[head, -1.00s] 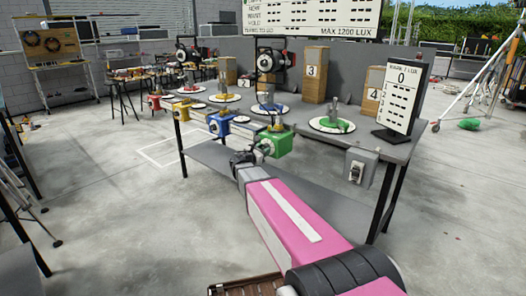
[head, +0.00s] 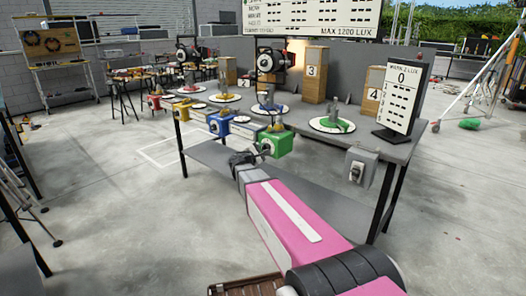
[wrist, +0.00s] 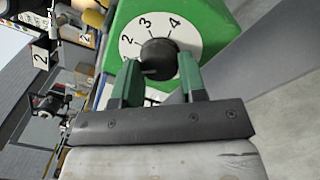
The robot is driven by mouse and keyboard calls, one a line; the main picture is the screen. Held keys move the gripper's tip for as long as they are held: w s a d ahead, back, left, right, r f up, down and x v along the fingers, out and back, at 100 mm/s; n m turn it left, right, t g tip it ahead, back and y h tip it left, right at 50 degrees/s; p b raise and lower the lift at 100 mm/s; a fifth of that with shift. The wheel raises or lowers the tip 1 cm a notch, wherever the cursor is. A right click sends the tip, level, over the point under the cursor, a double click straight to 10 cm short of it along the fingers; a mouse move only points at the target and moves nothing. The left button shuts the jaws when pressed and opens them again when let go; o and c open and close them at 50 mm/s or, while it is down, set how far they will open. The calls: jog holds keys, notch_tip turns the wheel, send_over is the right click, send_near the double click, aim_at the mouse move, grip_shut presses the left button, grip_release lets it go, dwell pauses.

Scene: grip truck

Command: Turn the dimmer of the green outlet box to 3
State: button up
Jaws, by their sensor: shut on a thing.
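The green outlet box (head: 275,143) is at the front edge of the grey table, to the right of the blue box. In the wrist view, its face (wrist: 205,25) carries a white dial (wrist: 130,25) with the numbers 2, 3 and 4 showing. The black dimmer knob (wrist: 158,58) is at the dial's centre. My gripper (wrist: 157,80) is shut on the knob, one green finger on each side. It also shows in the head view (head: 258,155). The lower part of the dial is hidden by the fingers, and I cannot tell which number the knob points at.
Blue (head: 219,123), yellow (head: 185,112) and red (head: 154,102) boxes line the table edge to the left. A grey switch box (head: 361,167) hangs on the table front at right. A screen (head: 403,92) showing 0 stands on the table (head: 375,150). The floor in front is clear.

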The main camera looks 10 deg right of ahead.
jog(key=m, duration=0.4)
jog(key=shift+m, duration=0.4)
jog(key=m, duration=0.3)
jog(key=shift+a+m+h, duration=0.1)
jog(key=shift+m+h, duration=0.2)
jog(key=shift+m, duration=0.1)
jog(key=m, duration=0.3)
jog(key=shift+m+g, duration=0.4)
jog(key=shift+m, duration=2)
jog(key=o, duration=0.9)
jog(key=shift+a, duration=0.1)
jog(key=v, duration=1)
jog(key=shift+s+a, duration=0.15)
jog(key=shift+a, duration=0.1)
